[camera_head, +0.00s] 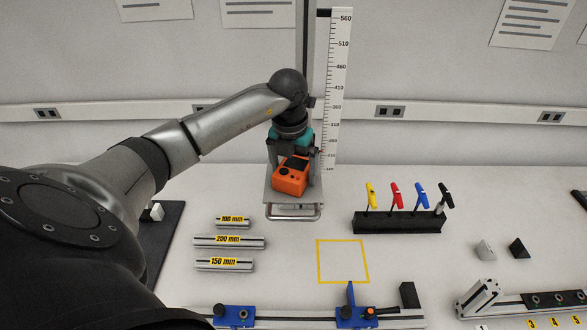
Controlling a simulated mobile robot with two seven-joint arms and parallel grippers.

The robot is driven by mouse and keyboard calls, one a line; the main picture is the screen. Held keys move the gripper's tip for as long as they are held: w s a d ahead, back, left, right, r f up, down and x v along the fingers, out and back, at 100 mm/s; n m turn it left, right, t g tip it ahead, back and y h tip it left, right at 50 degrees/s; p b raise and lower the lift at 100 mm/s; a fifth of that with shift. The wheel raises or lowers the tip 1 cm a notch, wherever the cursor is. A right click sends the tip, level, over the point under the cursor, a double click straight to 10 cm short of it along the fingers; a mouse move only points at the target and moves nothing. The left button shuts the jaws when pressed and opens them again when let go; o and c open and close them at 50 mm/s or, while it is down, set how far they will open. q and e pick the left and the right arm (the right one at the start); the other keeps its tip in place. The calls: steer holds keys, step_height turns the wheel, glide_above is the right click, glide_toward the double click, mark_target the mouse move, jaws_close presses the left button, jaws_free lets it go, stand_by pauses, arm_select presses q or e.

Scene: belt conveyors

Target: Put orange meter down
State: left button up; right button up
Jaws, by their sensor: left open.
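The orange meter (290,178), with a dark screen, is on a small grey platform (313,200) in front of the tall ruler (334,90). It is tilted in the picture. My left gripper (290,152) reaches down over it from behind, with teal parts near its wrist. Its jaws are open around or just behind the meter's top; the meter hides the fingertips, so I cannot tell if they touch it. My right gripper is not in view.
A yellow square outline (319,263) on the white table is empty. Labelled metal bars (215,243) lie left of it. A black rack (398,222) with coloured hex-key handles stands to the right. Blue clamps (234,316) are on a rail at the front.

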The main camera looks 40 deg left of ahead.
mark_target(291, 172)
arm_select(q)
steer(key=shift+r, duration=0.15)
step_height(291, 172, up, 12)
steer(key=s+b, duration=0.1)
steer(key=shift+s+d, duration=0.2)
steer(key=shift+d, duration=0.05)
stand_by(0.5)
